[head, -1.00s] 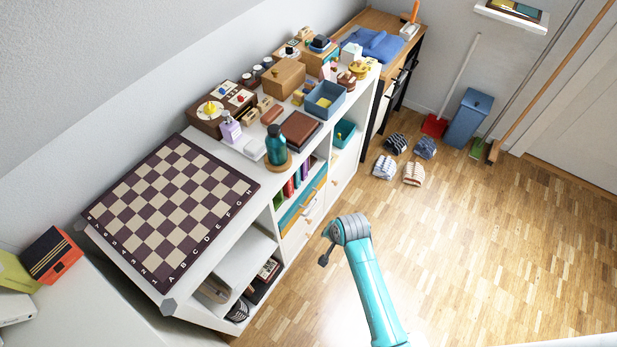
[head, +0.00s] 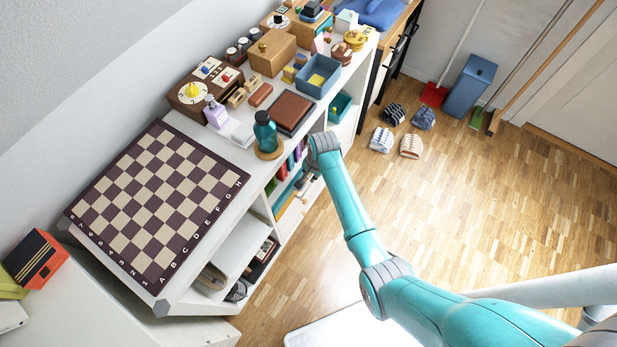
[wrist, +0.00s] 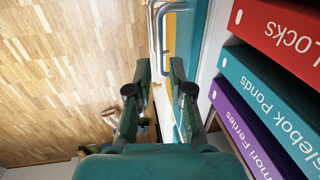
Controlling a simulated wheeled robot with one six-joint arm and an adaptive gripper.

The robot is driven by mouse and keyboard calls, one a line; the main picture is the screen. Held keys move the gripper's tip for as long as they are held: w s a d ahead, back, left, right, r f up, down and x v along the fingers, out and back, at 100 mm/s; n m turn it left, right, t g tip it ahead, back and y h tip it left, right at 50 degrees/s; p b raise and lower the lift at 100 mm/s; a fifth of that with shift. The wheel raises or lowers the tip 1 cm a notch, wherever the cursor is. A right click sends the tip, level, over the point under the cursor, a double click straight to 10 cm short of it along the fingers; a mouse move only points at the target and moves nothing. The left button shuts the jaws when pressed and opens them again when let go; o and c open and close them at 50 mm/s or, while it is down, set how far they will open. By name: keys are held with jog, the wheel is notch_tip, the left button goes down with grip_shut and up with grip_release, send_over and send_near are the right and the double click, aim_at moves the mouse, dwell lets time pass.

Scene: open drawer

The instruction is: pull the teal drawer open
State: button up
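The teal drawer (head: 286,190) is a narrow teal front in the white shelf unit, below the books and partly hidden by my arm. In the wrist view a teal strip (wrist: 200,32) runs along the unit, beside a yellow-orange strip (wrist: 170,50). Grey bar handles (wrist: 156,40) stand out on the floor side of these fronts. My gripper (wrist: 160,66) is open, its two fingers apart, with a grey bar showing in line with the gap. I cannot tell whether the bar is between the fingertips. In the head view my gripper (head: 309,183) is close to the drawer fronts.
Red, teal and purple books (wrist: 272,85) stand close on the right in the wrist view. The unit's top holds a chessboard (head: 158,195), a teal bottle (head: 265,131) and a blue box (head: 317,76). Wooden floor (head: 480,210) to the right is free, with slippers farther back.

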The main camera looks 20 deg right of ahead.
aim_at(308, 180)
jog(key=shift+w+a+f, duration=0.15)
jog(key=shift+f, duration=0.8)
jog(key=shift+w+a+f, duration=0.1)
jog(key=shift+f, duration=0.85)
grip_shut()
